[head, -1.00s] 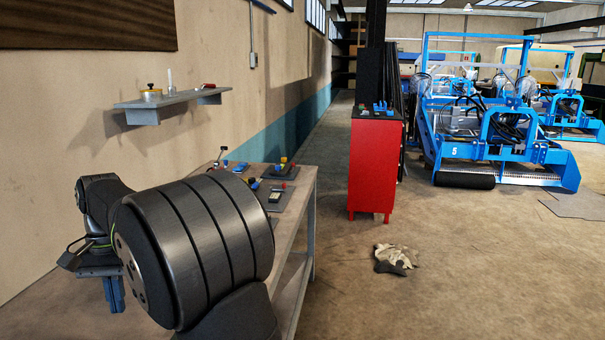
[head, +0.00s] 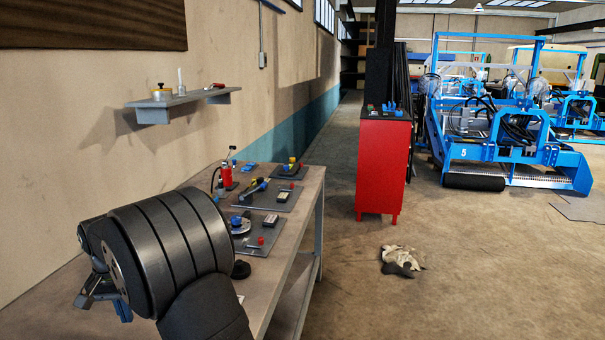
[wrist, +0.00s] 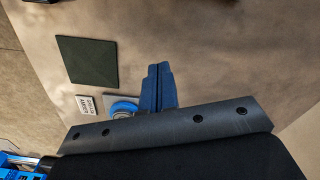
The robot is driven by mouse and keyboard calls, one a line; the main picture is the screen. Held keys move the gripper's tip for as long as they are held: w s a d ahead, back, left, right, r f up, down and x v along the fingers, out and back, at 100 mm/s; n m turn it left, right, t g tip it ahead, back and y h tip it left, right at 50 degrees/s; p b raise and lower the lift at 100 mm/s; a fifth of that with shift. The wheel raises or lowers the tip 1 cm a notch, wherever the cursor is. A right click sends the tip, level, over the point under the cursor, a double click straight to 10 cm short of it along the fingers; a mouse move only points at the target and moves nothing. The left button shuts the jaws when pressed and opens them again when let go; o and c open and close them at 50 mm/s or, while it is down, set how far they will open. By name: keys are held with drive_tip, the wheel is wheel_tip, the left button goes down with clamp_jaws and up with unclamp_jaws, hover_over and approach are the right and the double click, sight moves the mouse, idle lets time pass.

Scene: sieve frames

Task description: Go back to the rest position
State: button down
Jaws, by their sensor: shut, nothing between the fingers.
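My gripper shows in the wrist view (wrist: 158,90) as two blue fingers pressed together with nothing between them. In the head view only a bit of a blue finger (head: 123,311) shows at the lower left, behind my large dark arm joint. The fingers are over the workbench (head: 285,240), at its near left part. In the wrist view a round blue thing (wrist: 124,108) on a pale plate lies just left of the fingers, partly hidden by my gripper body. A dark green square (wrist: 87,60) and a small printed label (wrist: 86,103) lie further left.
Dark mats (head: 268,197) with small tools and a red bottle-like thing (head: 227,176) stand on the bench. A wall shelf (head: 185,102) holds small items at the left. A red cabinet (head: 383,170) stands beyond, and a crumpled cloth (head: 400,260) lies on open floor.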

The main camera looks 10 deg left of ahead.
drive_tip(key=shift+s+d+m, duration=0.2)
drive_tip(key=shift+d+m, duration=0.2)
drive_tip(key=shift+d, duration=0.1)
drive_tip(key=shift+s+d+m, duration=0.2)
drive_tip(key=shift+d+m, duration=0.2)
drive_tip(key=shift+d, duration=0.05)
drive_tip(key=c, duration=0.8)
unclamp_jaws()
drive_tip(key=o, duration=0.4)
drive_tip(key=shift+s+r, duration=0.15)
drive_tip(key=shift+r, duration=0.1)
drive_tip(key=o, duration=0.4)
drive_tip(key=s+r+n, duration=0.7)
drive_tip(key=r, duration=0.1)
drive_tip(key=shift+r, duration=0.15)
drive_tip(key=s+d+r+n, duration=0.2)
drive_tip(key=s+r+n, duration=0.5)
drive_tip(key=n, duration=0.1)
wheel_tip(320, 180, down, 10)
drive_tip(key=shift+w+r, duration=0.2)
